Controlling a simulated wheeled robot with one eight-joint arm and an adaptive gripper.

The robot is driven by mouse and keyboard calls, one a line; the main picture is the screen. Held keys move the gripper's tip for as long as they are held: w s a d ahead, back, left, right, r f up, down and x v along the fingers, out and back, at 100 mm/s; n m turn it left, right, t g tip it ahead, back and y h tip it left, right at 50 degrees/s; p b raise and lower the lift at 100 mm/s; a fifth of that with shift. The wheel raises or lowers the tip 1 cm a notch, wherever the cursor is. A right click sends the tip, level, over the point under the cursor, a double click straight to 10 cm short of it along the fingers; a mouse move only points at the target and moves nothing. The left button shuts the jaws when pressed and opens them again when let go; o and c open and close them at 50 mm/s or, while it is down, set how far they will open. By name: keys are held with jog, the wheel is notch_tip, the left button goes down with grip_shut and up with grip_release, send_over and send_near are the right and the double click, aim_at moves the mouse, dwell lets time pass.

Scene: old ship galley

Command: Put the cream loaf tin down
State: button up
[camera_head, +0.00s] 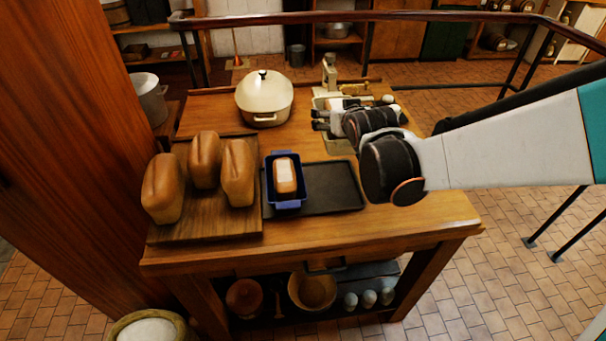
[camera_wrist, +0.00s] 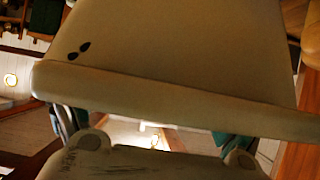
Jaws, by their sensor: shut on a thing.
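My gripper (camera_head: 320,120) is over the back right of the wooden table and is shut on the cream loaf tin (camera_head: 339,145). In the head view the gripper and wrist hide much of the tin, and a pale side of it shows below them. In the wrist view the tin (camera_wrist: 170,50) fills most of the picture, with a broad rim and two small dark marks on its wall. I cannot tell whether the tin touches the table.
A dark tray (camera_head: 335,188) lies in front, with a blue loaf tin (camera_head: 287,204) holding a loaf at its left. A wooden board (camera_head: 215,225) bears three loaves. A cream lidded pot (camera_head: 264,97) stands at the back. Clear wood (camera_head: 420,210) lies right of the tray.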

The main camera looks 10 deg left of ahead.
notch_tip(320, 180, down, 19)
jog(key=b, duration=0.7)
jog(key=shift+s+f, duration=0.1)
jog(key=shift+f, duration=0.15)
jog(key=o, duration=1)
jog(key=shift+r, duration=0.25)
jog(key=p+v, duration=0.3)
jog(key=v, duration=0.9)
